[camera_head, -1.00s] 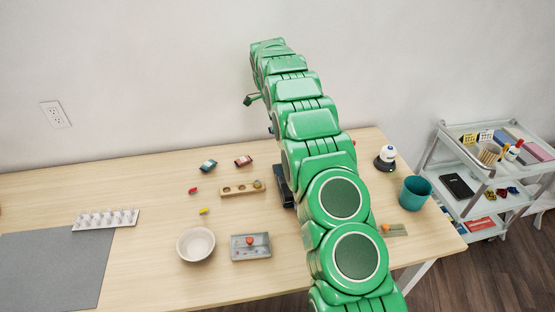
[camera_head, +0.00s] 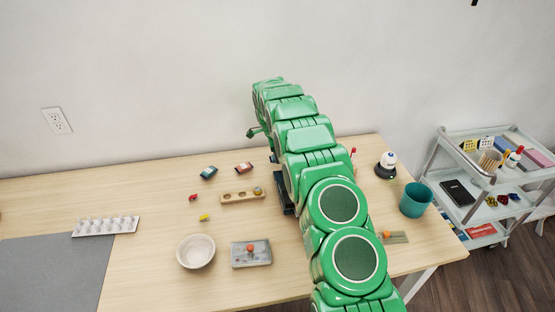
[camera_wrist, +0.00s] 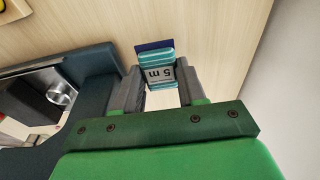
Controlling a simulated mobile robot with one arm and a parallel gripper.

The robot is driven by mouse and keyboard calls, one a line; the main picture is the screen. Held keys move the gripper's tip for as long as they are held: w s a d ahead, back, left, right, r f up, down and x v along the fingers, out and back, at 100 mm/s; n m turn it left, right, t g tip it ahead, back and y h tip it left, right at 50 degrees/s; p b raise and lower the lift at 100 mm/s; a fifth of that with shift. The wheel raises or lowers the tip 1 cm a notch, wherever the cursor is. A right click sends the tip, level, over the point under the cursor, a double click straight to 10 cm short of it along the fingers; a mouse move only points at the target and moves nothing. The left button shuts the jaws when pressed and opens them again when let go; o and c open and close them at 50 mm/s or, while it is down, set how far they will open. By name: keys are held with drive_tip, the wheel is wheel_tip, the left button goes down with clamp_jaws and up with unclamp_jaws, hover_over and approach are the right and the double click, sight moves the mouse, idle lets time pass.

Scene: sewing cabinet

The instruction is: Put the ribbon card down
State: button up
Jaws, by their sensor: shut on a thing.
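The ribbon card (camera_wrist: 154,60) shows in the wrist view as a small teal and navy piece with a pale label reading "5 m". My gripper (camera_wrist: 158,76) is shut on it, with one grey finger on each side. Pale wood lies beyond the card. I cannot tell whether the card touches it. In the head view my green arm hides the gripper and the card.
In the wrist view a dark blue-grey object with a metal knob (camera_wrist: 60,93) stands close on the left. In the head view the wooden table (camera_head: 130,185) holds a white bowl (camera_head: 196,251), a grey tray (camera_head: 240,260), a wooden holder (camera_head: 232,197) and a teal cup (camera_head: 416,200).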

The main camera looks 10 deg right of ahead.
sight(273, 157)
drive_tip(key=shift+f, duration=1.2)
drive_tip(key=shift+f, duration=0.15)
drive_tip(key=o, duration=1)
drive_tip(key=shift+r, duration=0.2)
drive_tip(key=r, duration=0.4)
drive_tip(key=a+r, duration=0.1)
drive_tip(key=r, duration=0.6)
drive_tip(key=shift+a+r, duration=0.4)
drive_tip(key=shift+o, duration=0.4)
